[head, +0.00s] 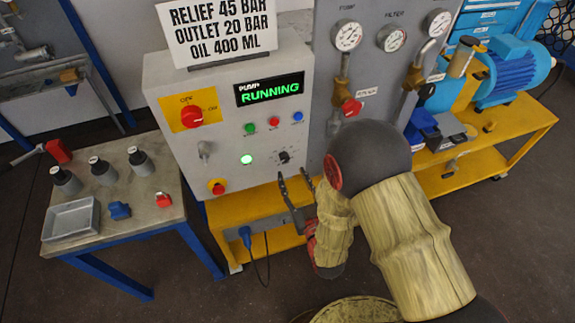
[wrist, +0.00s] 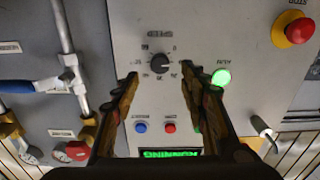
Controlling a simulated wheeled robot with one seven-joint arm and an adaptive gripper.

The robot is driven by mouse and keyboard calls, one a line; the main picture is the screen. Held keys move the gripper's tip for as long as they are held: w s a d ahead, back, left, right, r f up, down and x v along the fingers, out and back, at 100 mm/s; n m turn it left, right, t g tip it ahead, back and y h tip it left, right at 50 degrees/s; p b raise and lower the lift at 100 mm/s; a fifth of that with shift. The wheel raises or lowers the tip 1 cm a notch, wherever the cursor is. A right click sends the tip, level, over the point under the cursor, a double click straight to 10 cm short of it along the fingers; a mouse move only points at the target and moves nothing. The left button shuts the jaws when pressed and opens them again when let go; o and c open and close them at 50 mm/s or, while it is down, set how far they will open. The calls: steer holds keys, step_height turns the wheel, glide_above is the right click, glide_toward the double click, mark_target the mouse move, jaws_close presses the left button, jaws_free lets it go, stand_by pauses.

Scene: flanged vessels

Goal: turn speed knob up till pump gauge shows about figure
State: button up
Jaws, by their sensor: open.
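The speed knob (head: 284,157) is a small black dial low on the right of the grey control panel. In the wrist view the knob (wrist: 159,62) sits on a scale under an upside-down SPEED label. My gripper (head: 295,182) is open, its two fingers apart, just below and in front of the knob. In the wrist view the fingertips (wrist: 159,75) lie left and right of the knob; I cannot tell whether they touch it. The pump gauge (head: 347,36) is a white dial on the panel to the right; its needle is too small to read.
The display (head: 270,89) reads RUNNING and a green lamp (head: 246,159) is lit. A sign (head: 218,30) reads RELIEF 45 BAR, OUTLET 20 BAR, OIL 400 ML. A red stop button (head: 217,186) and a red switch (head: 191,116) are nearby. The filter gauge (head: 391,38) is beside the pump gauge.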

mark_target(285, 161)
steer(key=x, duration=0.5)
steer(key=shift+w+a+b, duration=0.1)
steer(key=shift+w+b, duration=0.2)
steer(key=shift+w, duration=0.05)
steer(key=shift+c, duration=1.3)
steer(key=c, duration=0.7)
jaws_close()
